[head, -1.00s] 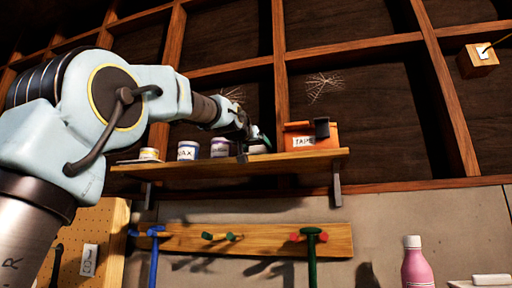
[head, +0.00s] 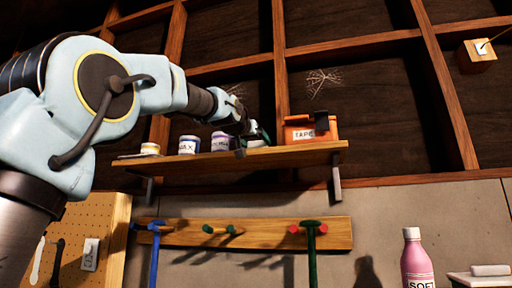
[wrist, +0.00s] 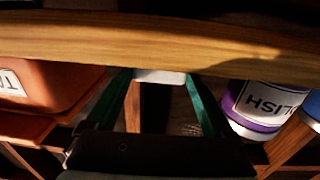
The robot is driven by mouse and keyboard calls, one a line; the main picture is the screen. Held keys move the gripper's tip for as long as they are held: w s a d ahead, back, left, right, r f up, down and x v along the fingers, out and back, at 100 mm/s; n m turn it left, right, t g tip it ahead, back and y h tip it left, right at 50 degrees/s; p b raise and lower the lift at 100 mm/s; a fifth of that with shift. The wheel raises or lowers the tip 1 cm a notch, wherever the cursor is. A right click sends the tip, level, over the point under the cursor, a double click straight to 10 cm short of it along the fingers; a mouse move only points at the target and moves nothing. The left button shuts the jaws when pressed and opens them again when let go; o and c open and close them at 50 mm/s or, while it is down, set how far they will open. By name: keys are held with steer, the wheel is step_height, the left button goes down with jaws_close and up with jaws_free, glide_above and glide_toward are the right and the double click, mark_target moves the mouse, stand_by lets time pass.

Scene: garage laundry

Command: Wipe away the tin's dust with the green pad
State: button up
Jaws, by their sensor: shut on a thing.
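My gripper (head: 259,134) is at the shelf, between the purple-and-white POLISH tin (head: 221,142) and the orange TAPE box (head: 300,133). In the wrist view, which is upside down, its two green fingers (wrist: 160,84) close on a pale thing (wrist: 160,76) at the shelf edge. The shelf edge hides part of that thing, and I cannot tell whether it is the green pad. The POLISH tin also shows in the wrist view (wrist: 252,105), apart from the fingers. A WAX tin (head: 188,145) and a small yellow-banded tin (head: 150,149) stand further left. No dust can be made out.
The wooden shelf (head: 200,163) has metal brackets beneath. Tools hang on a wooden rail (head: 265,235) below. A cobweb (head: 322,82) is on the back wall. A pink bottle (head: 416,262) stands lower right. Shelf room right of the TAPE box is narrow.

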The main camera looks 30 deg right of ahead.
mark_target(264, 143)
steer(key=shift+b+v, duration=0.35)
steer(key=shift+v, duration=0.5)
steer(key=shift+r+b+v, duration=0.1)
steer(key=shift+b+v, duration=0.45)
steer(key=shift+v, duration=0.45)
steer(key=shift+r+b+v, duration=0.15)
steer(key=shift+b+v, duration=0.35)
steer(key=shift+v, duration=0.5)
steer(key=shift+f+p+x, duration=0.15)
steer(key=shift+p+x, duration=0.75)
steer(key=shift+x, duration=0.95)
steer(key=shift+f+p+x, duration=0.15)
steer(key=shift+p+x, duration=0.75)
steer(key=shift+x, duration=0.95)
steer(key=shift+d, duration=0.1)
steer(key=shift+s+d+p, duration=0.4)
steer(key=shift+s+d, duration=0.5)
steer(key=shift+d, duration=0.05)
steer(key=shift+f, duration=0.1)
